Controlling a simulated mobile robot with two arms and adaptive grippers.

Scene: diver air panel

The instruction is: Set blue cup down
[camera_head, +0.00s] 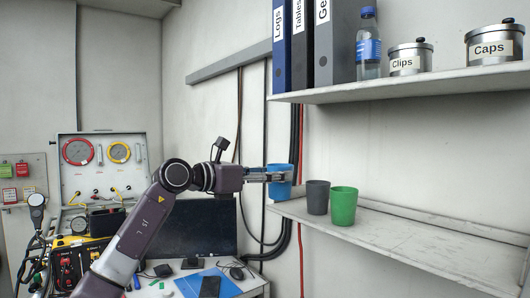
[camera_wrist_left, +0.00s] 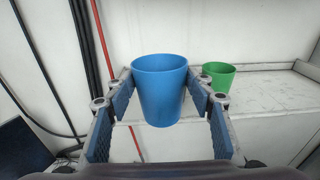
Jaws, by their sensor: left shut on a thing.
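The blue cup (camera_head: 280,182) is upright between the fingers of my left gripper (camera_head: 273,174), at the left end of the lower shelf (camera_head: 420,243). In the left wrist view the blue cup (camera_wrist_left: 160,92) sits between the two fingers of the left gripper (camera_wrist_left: 160,105), which is shut on it. I cannot tell whether the cup's base touches the shelf. The grey cup (camera_head: 317,197) and the green cup (camera_head: 343,206) stand upright on the shelf to its right. The green cup also shows in the left wrist view (camera_wrist_left: 219,77); the grey cup does not show there.
The upper shelf (camera_head: 400,91) holds binders (camera_head: 312,45), a water bottle (camera_head: 368,45) and tins labelled Clips (camera_head: 409,60) and Caps (camera_head: 493,44). The lower shelf is clear right of the green cup. A monitor (camera_head: 202,228) stands below left. Cables run down the wall.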

